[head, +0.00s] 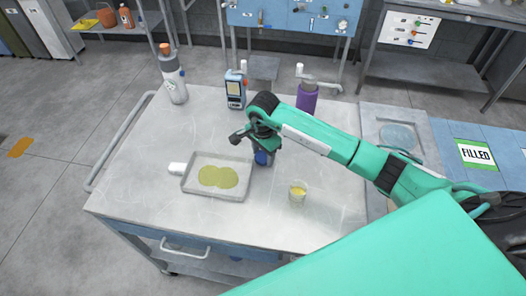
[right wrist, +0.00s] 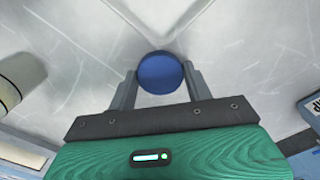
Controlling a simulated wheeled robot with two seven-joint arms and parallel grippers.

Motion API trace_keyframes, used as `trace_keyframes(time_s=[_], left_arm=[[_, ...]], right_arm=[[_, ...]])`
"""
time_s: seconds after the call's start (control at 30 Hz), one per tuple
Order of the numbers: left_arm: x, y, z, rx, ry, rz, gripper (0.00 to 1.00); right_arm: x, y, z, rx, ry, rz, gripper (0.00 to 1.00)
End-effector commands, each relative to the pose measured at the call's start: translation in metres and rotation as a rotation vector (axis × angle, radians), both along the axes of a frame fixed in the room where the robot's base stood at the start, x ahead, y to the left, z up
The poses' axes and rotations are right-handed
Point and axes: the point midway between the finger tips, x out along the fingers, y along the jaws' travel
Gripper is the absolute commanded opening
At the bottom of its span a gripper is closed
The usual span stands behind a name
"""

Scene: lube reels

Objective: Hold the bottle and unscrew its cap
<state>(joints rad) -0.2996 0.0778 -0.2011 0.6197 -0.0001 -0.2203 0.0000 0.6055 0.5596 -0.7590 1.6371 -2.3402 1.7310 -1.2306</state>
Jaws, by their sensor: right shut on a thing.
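A blue round thing (right wrist: 160,72) sits between the two fingers of my right gripper (right wrist: 159,84) in the right wrist view, seen end-on as a plain disc. In the head view it is a small blue patch (head: 262,158) under my right gripper (head: 261,148), just right of the tray; the gripper hides most of it. I cannot tell whether it is a cap or the bottle's body. My right gripper is shut on it. A grey-white bottle with an orange cap (head: 172,75) stands upright at the back left. My left gripper is not in view.
A metal tray (head: 244,166) with yellowish patches lies left of the gripper. A purple container (head: 307,97) and a blue-and-white device (head: 235,90) stand at the back. The table (head: 130,150) is clear at left.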

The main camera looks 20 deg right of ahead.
Motion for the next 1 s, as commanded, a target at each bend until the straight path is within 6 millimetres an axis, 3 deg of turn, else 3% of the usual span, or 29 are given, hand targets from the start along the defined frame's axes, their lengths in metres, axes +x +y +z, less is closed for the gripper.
trace_keyframes(time_s=[0.4,0.43,0.53,0.83,1.0], left_arm=[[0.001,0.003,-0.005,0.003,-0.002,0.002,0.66],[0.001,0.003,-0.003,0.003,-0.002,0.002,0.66],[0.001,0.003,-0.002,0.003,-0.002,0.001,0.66],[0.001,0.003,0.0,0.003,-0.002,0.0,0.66],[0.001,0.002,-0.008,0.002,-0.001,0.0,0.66]], right_arm=[[0.0,0.0,-0.008,0.0,-0.002,0.001,0.23],[0.0,0.0,-0.006,0.0,-0.002,0.001,0.56],[0.0,0.0,-0.006,0.0,-0.001,0.001,0.73],[0.0,0.0,-0.004,0.0,-0.001,0.001,0.73],[0.002,0.0,0.013,-0.001,-0.008,0.001,0.73]])
